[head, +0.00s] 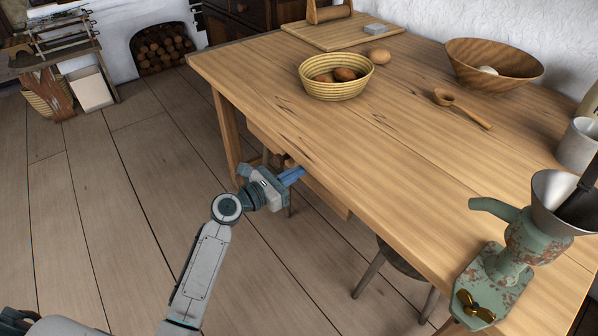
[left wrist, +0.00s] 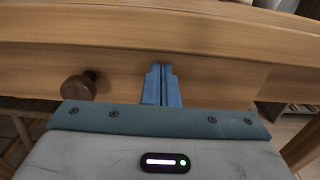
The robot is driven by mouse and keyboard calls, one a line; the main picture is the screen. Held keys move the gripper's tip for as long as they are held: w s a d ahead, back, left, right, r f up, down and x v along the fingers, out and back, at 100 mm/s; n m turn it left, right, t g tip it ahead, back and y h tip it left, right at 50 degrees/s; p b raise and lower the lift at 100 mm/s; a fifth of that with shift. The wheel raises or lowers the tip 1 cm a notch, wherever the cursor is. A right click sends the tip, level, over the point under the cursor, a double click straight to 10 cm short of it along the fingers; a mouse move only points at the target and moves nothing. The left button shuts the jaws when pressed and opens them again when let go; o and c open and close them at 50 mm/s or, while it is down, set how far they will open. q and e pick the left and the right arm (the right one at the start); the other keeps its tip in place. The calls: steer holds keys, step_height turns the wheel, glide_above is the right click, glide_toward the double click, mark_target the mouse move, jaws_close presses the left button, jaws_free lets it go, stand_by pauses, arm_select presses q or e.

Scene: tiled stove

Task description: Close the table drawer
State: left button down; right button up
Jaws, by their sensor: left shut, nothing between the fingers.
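The wooden table (head: 400,130) fills the right of the head view. Its drawer (head: 327,197) shows as a strip of front below the near table edge, partly hidden by my left gripper. In the left wrist view the drawer front (left wrist: 215,83) lies under the tabletop edge (left wrist: 160,38), with a round dark wooden knob (left wrist: 78,88) on the left. My left gripper (head: 295,174) is shut and empty, its blue fingers (left wrist: 161,84) pointing at the drawer front, right of the knob. I cannot tell whether they touch it, or how far the drawer stands out. My right gripper is out of view.
On the table are a basket (head: 336,82), a wooden bowl (head: 490,66), a ladle (head: 462,108) and a green grinder (head: 510,250) near the edge. A stool (head: 400,262) stands partly under the table. The floor (head: 110,210) to the left is clear.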

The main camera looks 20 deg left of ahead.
arm_select(q)
steer(key=shift+w+d, duration=0.45)
steer(key=shift+w, duration=0.1)
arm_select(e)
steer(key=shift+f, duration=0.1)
arm_select(q)
steer(key=p+x, duration=0.1)
steer(key=x, duration=0.3)
steer(key=shift+w+d+r, duration=0.1)
steer(key=shift+r, duration=0.1)
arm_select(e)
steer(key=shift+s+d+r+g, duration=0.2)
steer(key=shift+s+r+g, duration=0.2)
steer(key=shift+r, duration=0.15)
arm_select(q)
steer(key=shift+r, duration=0.1)
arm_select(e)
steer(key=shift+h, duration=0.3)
